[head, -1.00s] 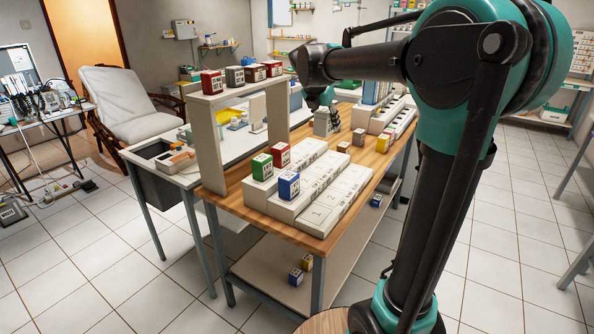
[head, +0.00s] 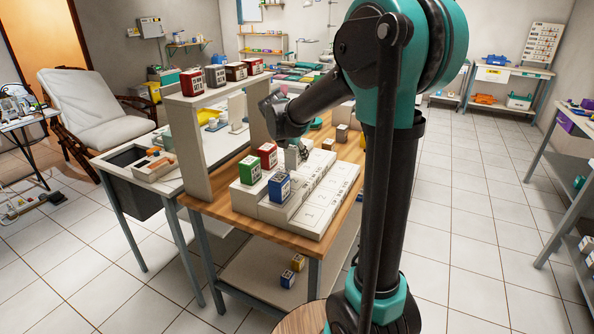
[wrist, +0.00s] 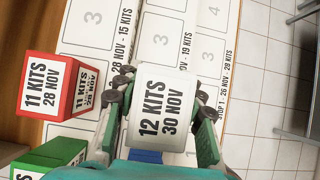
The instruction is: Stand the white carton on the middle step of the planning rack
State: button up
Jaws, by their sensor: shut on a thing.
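My gripper (head: 297,148) is shut on the white carton (wrist: 160,108), labelled 12 KITS 30 NOV, with one finger on each side. In the wrist view the carton appears over the middle step (wrist: 155,45) of the planning rack (head: 320,205). I cannot tell whether its base touches the step. A blue carton (head: 279,186) stands on the middle step nearer the front end. A red carton (head: 267,155) and a green carton (head: 250,168) stand on the highest step, to the left.
A raised shelf (head: 215,92) with several cartons stands left of the rack. The lowest step (head: 335,200) on the right is bare. Two small cartons (head: 290,270) lie on the shelf below the bench.

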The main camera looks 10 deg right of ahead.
aim_at(290, 156)
jog(key=shift+f, duration=3.1)
jog(key=shift+f, duration=0.1)
jog(key=o, duration=0.9)
jog(key=v, duration=1.2)
jog(key=shift+d, duration=0.1)
